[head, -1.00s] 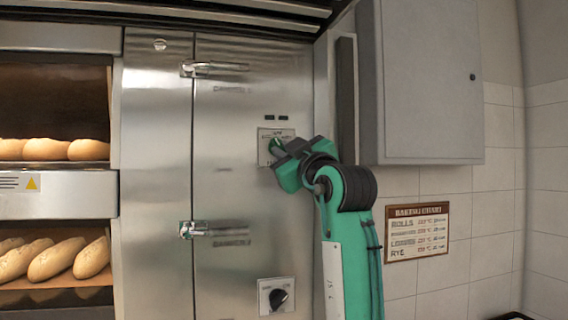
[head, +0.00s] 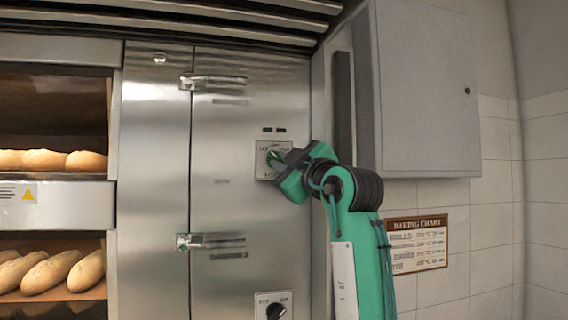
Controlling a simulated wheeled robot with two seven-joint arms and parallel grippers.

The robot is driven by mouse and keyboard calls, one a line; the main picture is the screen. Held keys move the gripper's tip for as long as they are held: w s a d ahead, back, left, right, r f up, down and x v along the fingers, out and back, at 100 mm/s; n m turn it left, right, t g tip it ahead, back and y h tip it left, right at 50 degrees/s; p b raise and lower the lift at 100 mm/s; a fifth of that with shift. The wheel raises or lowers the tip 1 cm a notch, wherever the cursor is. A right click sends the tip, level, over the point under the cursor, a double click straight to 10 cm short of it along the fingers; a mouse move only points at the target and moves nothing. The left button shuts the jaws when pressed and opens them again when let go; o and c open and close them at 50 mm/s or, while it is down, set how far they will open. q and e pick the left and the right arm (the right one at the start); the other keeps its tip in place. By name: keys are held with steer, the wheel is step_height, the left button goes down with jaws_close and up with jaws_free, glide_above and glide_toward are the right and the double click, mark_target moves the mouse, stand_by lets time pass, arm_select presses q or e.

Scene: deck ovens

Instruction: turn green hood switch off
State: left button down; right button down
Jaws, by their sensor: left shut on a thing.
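The green hood switch (head: 272,155) is a small knob on a pale square plate (head: 262,171) on the steel oven front, below two small dark indicators. My left gripper (head: 280,168), green and dark, is at the plate from its lower right side, shut on the switch knob. Its fingers and wrist cover the right and lower part of the plate, so the knob's exact angle is hard to tell. My right gripper is not in view.
A black knob (head: 276,312) on a similar plate sits lower on the panel. A grey wall cabinet (head: 425,95) stands close at right, above a baking chart (head: 418,245). Bread loaves (head: 48,271) lie in the left ovens.

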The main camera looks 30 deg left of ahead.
arm_select(q)
steer(key=c, duration=1.5)
jaws_free()
steer(key=shift+o, duration=0.2)
steer(key=b+v, duration=0.5)
steer(key=v, duration=0.8)
steer(key=shift+d, duration=0.4)
steer(key=shift+s+f, duration=0.1)
steer(key=shift+f, duration=0.05)
